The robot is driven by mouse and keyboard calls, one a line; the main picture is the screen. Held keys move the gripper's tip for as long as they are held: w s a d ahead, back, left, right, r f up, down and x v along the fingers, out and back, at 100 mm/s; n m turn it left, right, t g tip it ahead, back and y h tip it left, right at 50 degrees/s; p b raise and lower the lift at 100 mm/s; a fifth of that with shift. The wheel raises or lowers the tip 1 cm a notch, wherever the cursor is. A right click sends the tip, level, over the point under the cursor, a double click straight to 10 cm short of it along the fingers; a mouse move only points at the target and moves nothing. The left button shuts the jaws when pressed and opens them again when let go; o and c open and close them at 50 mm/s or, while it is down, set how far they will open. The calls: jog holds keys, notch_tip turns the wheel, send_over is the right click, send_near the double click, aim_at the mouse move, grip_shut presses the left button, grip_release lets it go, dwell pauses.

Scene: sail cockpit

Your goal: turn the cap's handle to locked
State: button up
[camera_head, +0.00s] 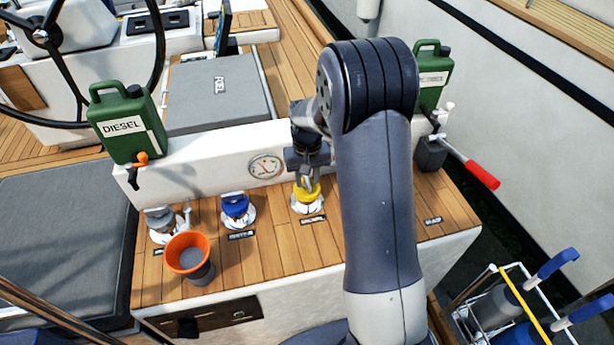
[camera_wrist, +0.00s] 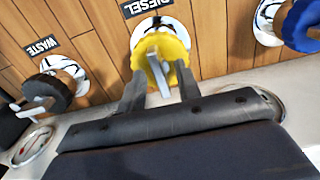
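My gripper (camera_head: 309,178) is directly above the cap. In the wrist view my gripper (camera_wrist: 159,82) is open, with one finger on each side of the handle and gaps between. Whether the fingertips touch the cap's rim I cannot tell. Marks on the plate are too small to read.
A blue cap (camera_head: 236,207) and a grey fitting (camera_head: 162,222) are to the left; an orange-rimmed funnel (camera_head: 188,258) stands in front. A black cap (camera_wrist: 45,92) by the WASTE label shows in the wrist view. The white coaming (camera_head: 215,150) with a gauge (camera_head: 265,167) rises behind.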

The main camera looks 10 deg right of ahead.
jog(key=shift+c, duration=0.4)
grip_shut()
jog(key=shift+m, duration=0.3)
jog(key=m, duration=0.4)
jog(key=shift+b, duration=0.35)
jog(key=m, duration=0.4)
jog(key=shift+m, duration=0.4)
jog(key=m, duration=0.4)
jog(key=shift+m+b, duration=0.3)
jog(key=shift+m, duration=1.9)
